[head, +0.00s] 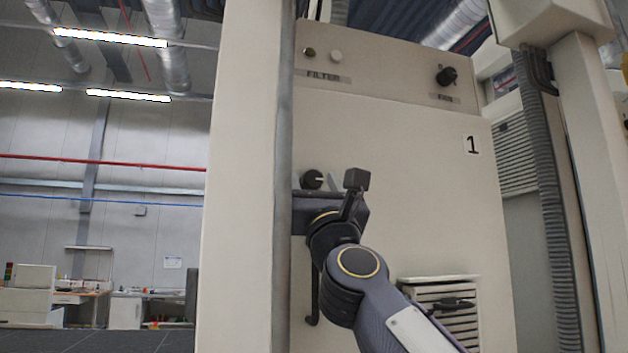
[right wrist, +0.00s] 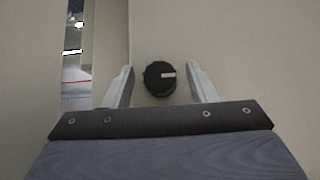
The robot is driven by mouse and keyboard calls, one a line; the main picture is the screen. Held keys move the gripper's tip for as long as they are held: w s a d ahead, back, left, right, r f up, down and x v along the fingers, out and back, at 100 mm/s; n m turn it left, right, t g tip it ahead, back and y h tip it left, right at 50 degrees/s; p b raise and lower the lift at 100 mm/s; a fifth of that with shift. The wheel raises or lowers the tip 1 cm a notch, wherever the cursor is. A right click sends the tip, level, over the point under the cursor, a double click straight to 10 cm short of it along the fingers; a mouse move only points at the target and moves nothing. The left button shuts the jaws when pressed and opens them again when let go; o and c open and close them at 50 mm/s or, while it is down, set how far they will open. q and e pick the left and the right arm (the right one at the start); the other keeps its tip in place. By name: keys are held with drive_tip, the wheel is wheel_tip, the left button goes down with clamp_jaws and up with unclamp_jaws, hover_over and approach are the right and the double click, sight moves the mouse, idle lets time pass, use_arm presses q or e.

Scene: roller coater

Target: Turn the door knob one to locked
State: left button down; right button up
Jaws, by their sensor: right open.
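The black round door knob (head: 312,180) sits on the beige cabinet door marked 1 (head: 420,215), near its left edge. In the right wrist view the knob (right wrist: 159,78) shows a white pointer mark aimed to the right. My right gripper (head: 327,182) is in front of the door at the knob. In the right wrist view the right gripper (right wrist: 160,85) is open, with one finger on each side of the knob and visible gaps between. Whether the fingertips reach past the knob's face is hard to tell. My left gripper is not in view.
A beige post (head: 245,180) stands close on the left of the door. A dark vertical handle (head: 314,295) is below the knob. A FAN knob (head: 447,76) is at the upper right, and a vent (head: 445,312) is low on the door.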

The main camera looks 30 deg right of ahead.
drive_tip(key=shift+c, duration=0.4)
drive_tip(key=c, duration=0.9)
drive_tip(key=shift+y, duration=0.3)
